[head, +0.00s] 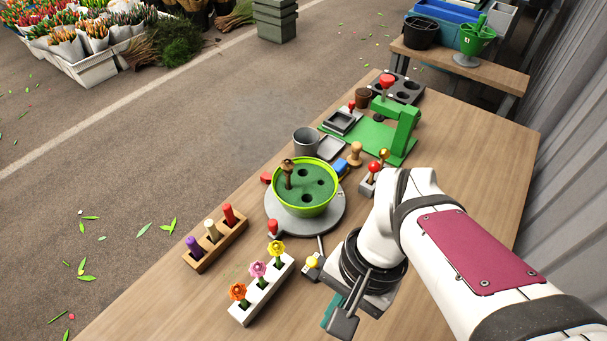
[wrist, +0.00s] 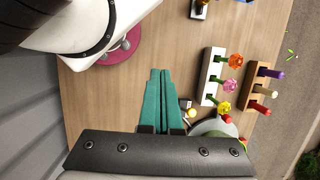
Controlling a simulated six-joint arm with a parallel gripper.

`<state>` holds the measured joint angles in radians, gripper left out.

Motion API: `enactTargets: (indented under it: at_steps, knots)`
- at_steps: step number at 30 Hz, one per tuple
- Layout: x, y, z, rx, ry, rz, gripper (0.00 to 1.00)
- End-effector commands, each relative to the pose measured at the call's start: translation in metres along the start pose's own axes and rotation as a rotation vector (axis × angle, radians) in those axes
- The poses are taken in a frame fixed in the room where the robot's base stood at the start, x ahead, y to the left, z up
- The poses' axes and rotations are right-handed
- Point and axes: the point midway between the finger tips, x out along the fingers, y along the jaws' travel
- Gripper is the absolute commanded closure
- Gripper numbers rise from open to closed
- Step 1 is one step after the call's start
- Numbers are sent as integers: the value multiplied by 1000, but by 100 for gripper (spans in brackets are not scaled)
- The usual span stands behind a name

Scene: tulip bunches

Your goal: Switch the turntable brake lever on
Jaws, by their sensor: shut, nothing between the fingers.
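The round grey turntable (head: 330,222) stands mid-table and carries a lime-rimmed green bowl (head: 322,210). Beside its near edge is a small lever with a yellow knob (head: 312,262) and a metal rod by it; this looks like the brake lever, but its setting cannot be told. The knob also shows in the wrist view (wrist: 191,113), right of my fingers. My gripper (wrist: 160,72) is shut and empty, its teal fingers together above bare wood. In the head view the gripper is mostly hidden by my wrist, right of and nearer than the lever, apart from it.
A white block (head: 250,306) with three flowers and a wooden rack (head: 205,255) with three coloured pegs stand left of the lever. A red-knobbed lever box (head: 372,180) and a green press (head: 398,130) stand farther back.

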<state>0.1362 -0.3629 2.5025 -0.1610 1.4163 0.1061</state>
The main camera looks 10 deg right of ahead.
Motion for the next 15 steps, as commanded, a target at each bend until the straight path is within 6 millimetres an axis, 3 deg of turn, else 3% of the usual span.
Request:
enactTargets:
  at_steps: [9,15]
  knots:
    - [43,-1,-76,1116,-691,-29,100]
    - [83,16,-122,1645,-1154,-44,100]
